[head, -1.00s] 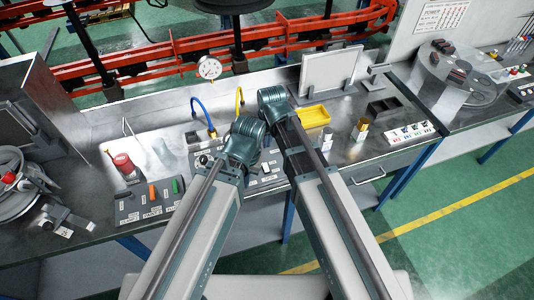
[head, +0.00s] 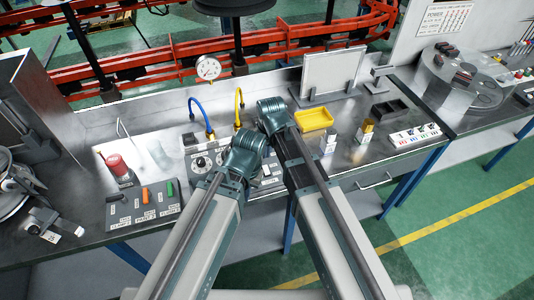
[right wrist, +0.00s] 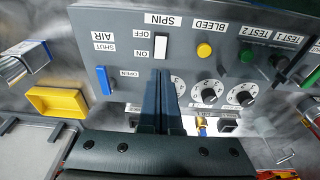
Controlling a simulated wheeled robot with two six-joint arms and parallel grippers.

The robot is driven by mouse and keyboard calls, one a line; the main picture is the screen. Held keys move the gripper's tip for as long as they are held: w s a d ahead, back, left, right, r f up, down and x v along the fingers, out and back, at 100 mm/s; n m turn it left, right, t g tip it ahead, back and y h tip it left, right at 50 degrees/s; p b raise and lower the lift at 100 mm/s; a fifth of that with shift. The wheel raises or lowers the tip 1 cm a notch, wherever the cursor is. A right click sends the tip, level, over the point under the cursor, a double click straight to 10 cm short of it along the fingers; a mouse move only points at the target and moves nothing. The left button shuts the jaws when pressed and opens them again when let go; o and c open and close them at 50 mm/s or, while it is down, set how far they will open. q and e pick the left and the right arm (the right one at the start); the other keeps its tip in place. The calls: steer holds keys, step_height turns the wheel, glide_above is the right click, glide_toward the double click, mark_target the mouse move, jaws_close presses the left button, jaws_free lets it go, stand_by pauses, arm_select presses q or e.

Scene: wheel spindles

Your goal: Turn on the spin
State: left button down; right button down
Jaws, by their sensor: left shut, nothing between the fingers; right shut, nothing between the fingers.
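In the right wrist view the grey control panel (right wrist: 230,55) shows upside down. Its SPIN switch is a white rocker (right wrist: 162,49), with ON and OFF labels beside it. My right gripper (right wrist: 161,74) is shut and empty, its fingertips close to the ON side of the rocker; I cannot tell whether they touch it. In the head view the panel (head: 203,161) is partly covered by my arms, and I cannot make out the rocker there. My right gripper (head: 273,112) is the upper one. My left gripper (head: 244,150) is lower, shut and empty, in front of the panel.
A blue AIR switch (right wrist: 103,80), a yellow BLEED button (right wrist: 204,50) and dials (right wrist: 208,92) lie near the SPIN switch. A yellow tray (head: 314,119), a red button (head: 115,163) and a second switch box (head: 143,203) stand on the bench. Blue and yellow hoses (head: 238,105) rise behind the panel.

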mark_target(265, 167)
steer(key=f+b, duration=0.4)
steer(key=f, duration=0.1)
steer(key=w+f+b, duration=0.1)
steer(key=f+b, duration=0.1)
steer(key=shift+w+a+f, duration=0.1)
steer(key=shift+a+f, duration=0.05)
steer(key=shift+a, duration=0.05)
